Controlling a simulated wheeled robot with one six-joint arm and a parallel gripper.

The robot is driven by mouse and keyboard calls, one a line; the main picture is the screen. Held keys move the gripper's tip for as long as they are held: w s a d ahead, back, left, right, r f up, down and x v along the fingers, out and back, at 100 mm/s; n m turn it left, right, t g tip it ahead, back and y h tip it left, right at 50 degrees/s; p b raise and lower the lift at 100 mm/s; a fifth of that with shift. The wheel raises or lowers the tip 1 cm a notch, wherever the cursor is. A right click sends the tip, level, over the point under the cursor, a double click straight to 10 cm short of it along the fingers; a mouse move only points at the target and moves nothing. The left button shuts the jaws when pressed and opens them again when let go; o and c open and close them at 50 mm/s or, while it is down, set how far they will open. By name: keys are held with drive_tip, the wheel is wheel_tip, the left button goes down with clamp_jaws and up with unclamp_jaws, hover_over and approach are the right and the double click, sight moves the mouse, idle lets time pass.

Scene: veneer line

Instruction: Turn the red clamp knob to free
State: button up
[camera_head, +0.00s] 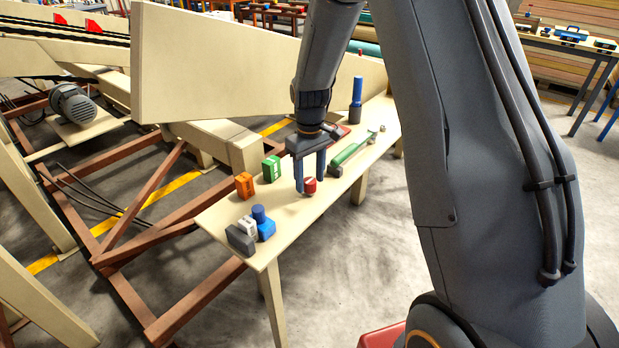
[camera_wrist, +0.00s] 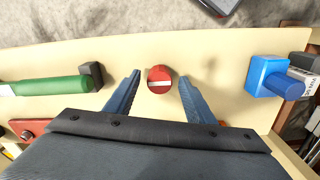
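The red clamp knob (camera_head: 309,186) is a small round knob on the narrow cream bench. In the wrist view its top (camera_wrist: 160,79) shows a pale bar running left to right across the picture. My gripper (camera_head: 310,187) points down over the bench, with its two blue fingers apart on either side of the knob. In the wrist view the fingers (camera_wrist: 160,82) stand open to the left and right of the knob, with a clear gap on both sides. The knob's base is not clearly visible.
A blue and dark cylinder (camera_head: 356,100) stands farther back. A big cream panel (camera_head: 220,65) rises behind.

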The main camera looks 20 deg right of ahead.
sight(310, 181)
drive_tip(key=shift+r+b, duration=0.65)
drive_tip(key=shift+r, duration=3.3)
drive_tip(key=s+m, duration=0.4)
drive_tip(key=s, duration=2)
drive_tip(key=shift+s+m, duration=0.4)
